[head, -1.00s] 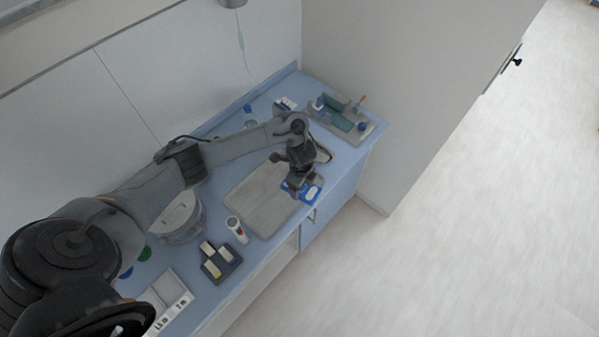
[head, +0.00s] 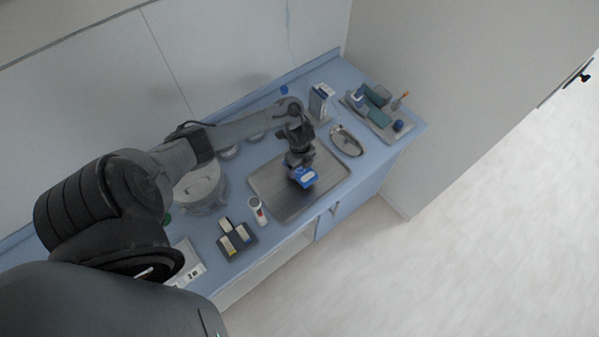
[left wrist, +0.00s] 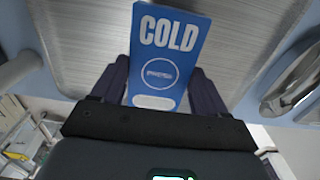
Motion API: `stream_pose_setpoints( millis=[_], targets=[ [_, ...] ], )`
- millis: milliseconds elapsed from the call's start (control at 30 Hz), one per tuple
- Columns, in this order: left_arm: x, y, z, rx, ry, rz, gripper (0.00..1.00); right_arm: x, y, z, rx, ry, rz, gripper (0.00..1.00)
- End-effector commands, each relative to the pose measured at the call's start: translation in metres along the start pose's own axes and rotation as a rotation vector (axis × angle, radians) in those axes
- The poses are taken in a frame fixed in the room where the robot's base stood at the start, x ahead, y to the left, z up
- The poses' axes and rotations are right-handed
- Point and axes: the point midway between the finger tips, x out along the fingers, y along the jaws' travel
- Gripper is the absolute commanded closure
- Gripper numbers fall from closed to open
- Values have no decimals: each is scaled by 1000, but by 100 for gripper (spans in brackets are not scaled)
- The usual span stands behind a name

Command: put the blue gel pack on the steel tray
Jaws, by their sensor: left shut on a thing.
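The blue gel pack (head: 306,177), marked COLD, is held in my left gripper (head: 302,168). In the left wrist view the gel pack (left wrist: 168,50) sits between the two dark fingers of the gripper (left wrist: 163,85), which are shut on it. The steel tray (head: 276,204) is a wide rectangular tray on the blue counter. The gel pack is over the tray in both views, near its right part in the head view; whether it touches the tray is hard to tell. The tray's surface (left wrist: 262,28) fills the background of the left wrist view. My right gripper does not show.
An oval steel dish (head: 347,141) lies right of the tray, with a loaded grey tray (head: 384,134) beyond it. A white-and-red bottle (head: 257,211) and a dark block holder (head: 236,244) stand left of the tray. A round steel pot (head: 201,187) stands behind them.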

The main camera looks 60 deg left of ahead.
Motion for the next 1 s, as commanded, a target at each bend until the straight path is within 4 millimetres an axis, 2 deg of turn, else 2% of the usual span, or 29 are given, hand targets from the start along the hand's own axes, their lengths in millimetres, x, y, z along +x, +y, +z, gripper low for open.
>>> stream_pose_setpoints(
  millis=[167,467,900,933,1000],
  targets=[
    [7,2,3,-1,2,0,61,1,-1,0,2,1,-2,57],
    [40,2,2,0,2,0,61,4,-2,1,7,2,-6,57],
    [46,1,3,0,1,-1,61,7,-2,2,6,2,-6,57],
    [45,1,3,0,1,0,23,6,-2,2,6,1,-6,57],
    [45,1,3,0,1,0,12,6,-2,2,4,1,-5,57]
  ],
)
